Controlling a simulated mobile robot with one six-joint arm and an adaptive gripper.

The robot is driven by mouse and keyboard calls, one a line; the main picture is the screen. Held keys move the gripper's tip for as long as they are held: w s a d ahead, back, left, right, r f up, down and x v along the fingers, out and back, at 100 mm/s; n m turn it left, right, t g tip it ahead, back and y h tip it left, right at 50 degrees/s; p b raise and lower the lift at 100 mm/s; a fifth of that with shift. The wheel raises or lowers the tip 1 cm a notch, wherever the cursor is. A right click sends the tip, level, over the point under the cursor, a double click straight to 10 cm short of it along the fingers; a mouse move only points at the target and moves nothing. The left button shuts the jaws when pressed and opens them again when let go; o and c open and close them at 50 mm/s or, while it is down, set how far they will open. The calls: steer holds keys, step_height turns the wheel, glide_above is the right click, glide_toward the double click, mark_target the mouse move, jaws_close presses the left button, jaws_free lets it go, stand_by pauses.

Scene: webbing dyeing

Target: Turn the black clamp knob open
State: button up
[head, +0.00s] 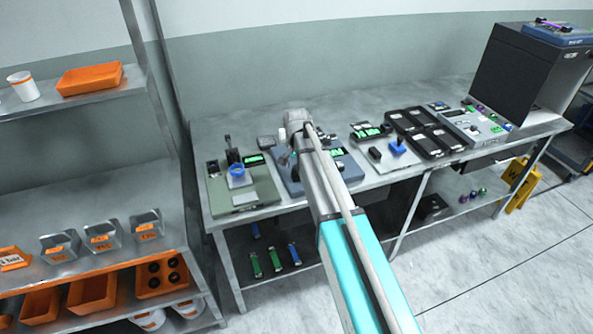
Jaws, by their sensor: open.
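I cannot tell for sure which part is the black clamp knob. A small black upright part (232,156) stands on the grey-green bench unit (243,197) at the left, behind a blue ring (237,171). A black piece (375,153) also sits right of my arm, near a blue part (398,147). My arm reaches across the bench over a blue-grey unit (290,186). My gripper (286,160) is small and partly hidden at the arm's far end, low over that unit. It appears open, with nothing visible in it.
Black trays (425,133), a panel with coloured buttons (474,127) and a large dark cabinet (511,72) fill the bench's right side. A metal shelf (105,190) with orange bins (92,293) stands close at the left. A yellow sign (523,184) stands beyond the bench's right end.

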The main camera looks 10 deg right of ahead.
steer(key=shift+f, duration=0.1)
stand_by(0.3)
jaws_close()
steer(key=shift+n, duration=0.5)
steer(key=n, duration=0.3)
steer(key=shift+n, duration=0.3)
steer(key=n, duration=1.3)
steer(key=shift+n, duration=0.3)
